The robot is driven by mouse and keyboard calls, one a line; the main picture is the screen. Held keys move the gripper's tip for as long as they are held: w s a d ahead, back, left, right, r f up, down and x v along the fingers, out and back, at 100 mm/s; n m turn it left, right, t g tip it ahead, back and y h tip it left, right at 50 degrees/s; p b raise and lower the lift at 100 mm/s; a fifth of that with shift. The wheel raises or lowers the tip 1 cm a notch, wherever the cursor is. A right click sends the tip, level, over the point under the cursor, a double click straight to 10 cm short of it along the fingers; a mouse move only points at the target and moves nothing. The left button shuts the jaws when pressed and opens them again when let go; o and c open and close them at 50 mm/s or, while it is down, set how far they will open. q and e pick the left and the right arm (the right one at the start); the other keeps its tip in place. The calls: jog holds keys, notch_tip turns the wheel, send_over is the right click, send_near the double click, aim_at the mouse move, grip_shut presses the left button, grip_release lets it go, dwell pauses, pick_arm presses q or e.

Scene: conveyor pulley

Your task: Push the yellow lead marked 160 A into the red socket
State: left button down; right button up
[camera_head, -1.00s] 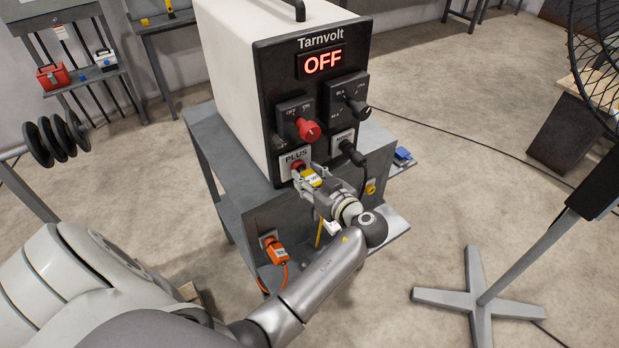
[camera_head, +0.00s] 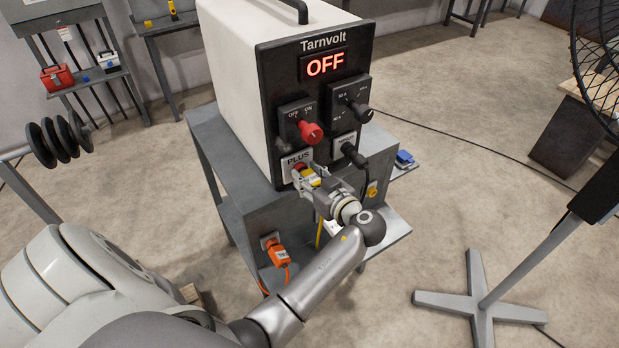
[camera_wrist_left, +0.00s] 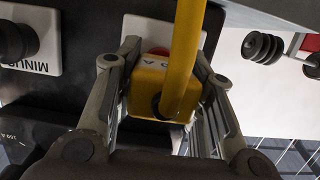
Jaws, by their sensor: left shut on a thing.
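The Tarnvolt box's red socket (camera_head: 298,167) sits on its PLUS plate, low on the black front. My left gripper (camera_head: 309,183) is shut on the yellow lead's plug (camera_head: 313,179), right at this socket. In the left wrist view, the yellow plug (camera_wrist_left: 160,88) sits between the two fingers (camera_wrist_left: 163,80), its yellow cable crossing in front. A little of the red socket (camera_wrist_left: 158,51) shows behind the plug. How deep the plug sits in the socket cannot be told. The lead's marking is only partly readable. My right gripper is not in view.
A black plug (camera_head: 352,154) sits in the MINUS position to the right. A red knob (camera_head: 311,131) and a black knob (camera_head: 361,112) stick out above. An orange plug (camera_head: 276,252) is on the grey bench (camera_head: 240,222) below. A fan stand (camera_head: 480,300) is at the right.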

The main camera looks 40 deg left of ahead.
pick_arm(q)
jog(key=shift+w+a, duration=0.1)
jog(key=shift+a, duration=0.15)
jog(key=c, duration=0.9)
grip_release()
jog(key=shift+o, duration=0.4)
jog(key=o, duration=0.8)
jog(key=shift+c, duration=0.2)
jog(key=shift+o, duration=0.3)
